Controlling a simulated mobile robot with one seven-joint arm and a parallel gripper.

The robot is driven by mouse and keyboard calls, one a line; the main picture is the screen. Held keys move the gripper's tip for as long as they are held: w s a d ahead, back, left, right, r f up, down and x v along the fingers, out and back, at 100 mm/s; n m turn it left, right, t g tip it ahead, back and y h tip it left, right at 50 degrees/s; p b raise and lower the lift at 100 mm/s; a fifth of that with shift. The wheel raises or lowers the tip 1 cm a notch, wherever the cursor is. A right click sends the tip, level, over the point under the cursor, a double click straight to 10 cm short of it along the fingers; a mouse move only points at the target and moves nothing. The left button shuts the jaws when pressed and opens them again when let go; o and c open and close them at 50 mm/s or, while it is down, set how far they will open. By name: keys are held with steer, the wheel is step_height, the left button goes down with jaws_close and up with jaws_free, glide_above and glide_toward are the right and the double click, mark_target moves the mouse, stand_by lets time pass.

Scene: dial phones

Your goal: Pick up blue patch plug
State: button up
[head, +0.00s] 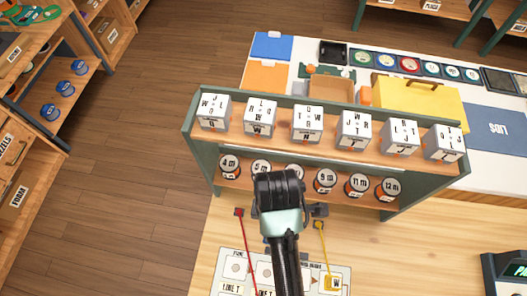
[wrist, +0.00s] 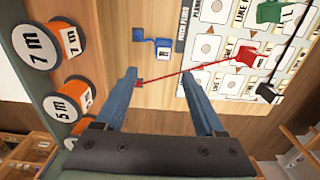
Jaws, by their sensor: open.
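The blue patch plug (wrist: 163,49) lies on the wooden desk in the wrist view, beyond and between my fingertips, beside the patch panel's edge. A short blue cord joins it to a small blue end piece (wrist: 138,35). My gripper (wrist: 159,76) is open, with nothing held between its two fingers. A gap of bare desk shows between the fingertips and the plug. A red cord (wrist: 185,72) crosses the view between the fingers, its end close to the left fingertip. In the head view my arm covers the area, and I cannot make out the blue plug.
The patch panel (wrist: 215,38) carries a red plug (wrist: 247,55) and a green plug (wrist: 270,11). A black plug (wrist: 266,92) lies at its edge. A yellow plug (head: 333,283) sits on the panel's right. A shelf (head: 190,150) with letter cubes and labelled spools stands just behind my gripper.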

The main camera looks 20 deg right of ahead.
steer(key=f, duration=0.7)
steer(key=shift+s+f, duration=0.15)
steer(key=shift+s, duration=0.1)
steer(key=shift+a+f, duration=0.1)
steer(key=shift+f, duration=2.65)
jaws_close()
